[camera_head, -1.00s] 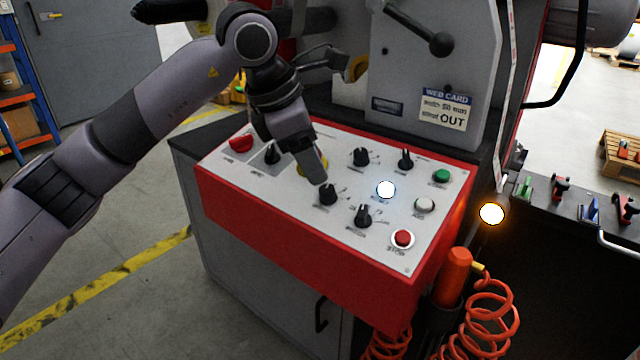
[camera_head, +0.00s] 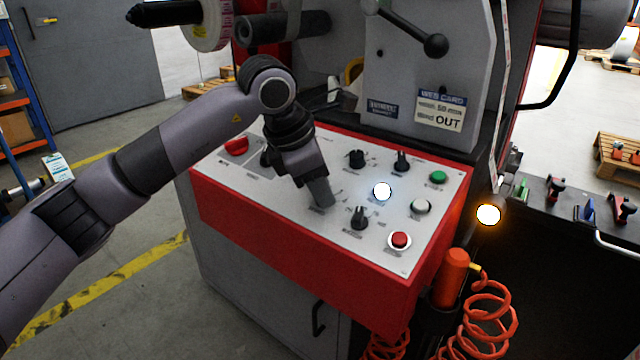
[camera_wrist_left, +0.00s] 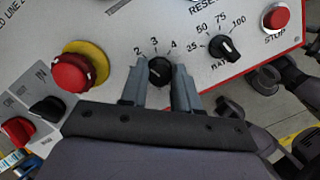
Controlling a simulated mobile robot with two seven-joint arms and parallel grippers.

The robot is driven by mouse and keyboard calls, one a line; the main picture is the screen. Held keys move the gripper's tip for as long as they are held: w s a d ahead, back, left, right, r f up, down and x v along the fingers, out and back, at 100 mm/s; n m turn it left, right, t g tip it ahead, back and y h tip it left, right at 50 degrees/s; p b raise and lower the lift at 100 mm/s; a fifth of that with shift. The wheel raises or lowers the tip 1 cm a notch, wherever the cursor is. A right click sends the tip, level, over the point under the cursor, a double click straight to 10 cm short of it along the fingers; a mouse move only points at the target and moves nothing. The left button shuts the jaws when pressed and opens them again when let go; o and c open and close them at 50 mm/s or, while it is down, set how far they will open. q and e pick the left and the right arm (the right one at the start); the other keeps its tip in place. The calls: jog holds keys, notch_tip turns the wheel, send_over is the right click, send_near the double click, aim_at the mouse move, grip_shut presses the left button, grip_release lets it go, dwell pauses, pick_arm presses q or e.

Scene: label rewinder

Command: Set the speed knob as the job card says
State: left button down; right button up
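My left gripper (camera_head: 320,203) is over the panel's lower middle in the head view and hides the knob there. In the left wrist view its two fingers (camera_wrist_left: 160,80) stand apart on either side of a black knob (camera_wrist_left: 160,72) with 2, 3 and 4 printed round it. I cannot tell whether they touch it. Another black knob (camera_wrist_left: 226,47), also in the head view (camera_head: 359,217), has a scale of 25, 50, 75 and 100. I cannot read which is marked speed.
The panel (camera_head: 290,222) also carries a red mushroom button on yellow (camera_wrist_left: 80,70), a red stop button (camera_head: 400,240), a lit white button (camera_head: 382,191), a green button (camera_head: 438,177) and more black knobs (camera_head: 356,159). An orange coiled hose (camera_head: 482,310) hangs at the right.

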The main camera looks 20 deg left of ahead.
pick_arm(q)
jog(key=shift+n, duration=0.4)
pick_arm(e)
jog(key=shift+w, duration=0.15)
pick_arm(q)
jog(key=n+y+b, duration=0.1)
jog(key=n, duration=0.5)
jog(key=shift+t+b, duration=0.3)
jog(key=shift+t, duration=0.1)
jog(key=shift+n, duration=0.5)
jog(key=c, duration=1.9)
grip_release()
jog(key=shift+n, duration=0.3)
pick_arm(e)
jog(key=shift+w+a+f, duration=0.15)
jog(key=shift+f, duration=0.25)
pick_arm(q)
grip_shut()
jog(key=o, duration=1.1)
grip_release()
jog(key=shift+c, duration=0.2)
pick_arm(e)
jog(key=shift+f, duration=0.1)
pick_arm(q)
jog(key=shift+r, duration=0.1)
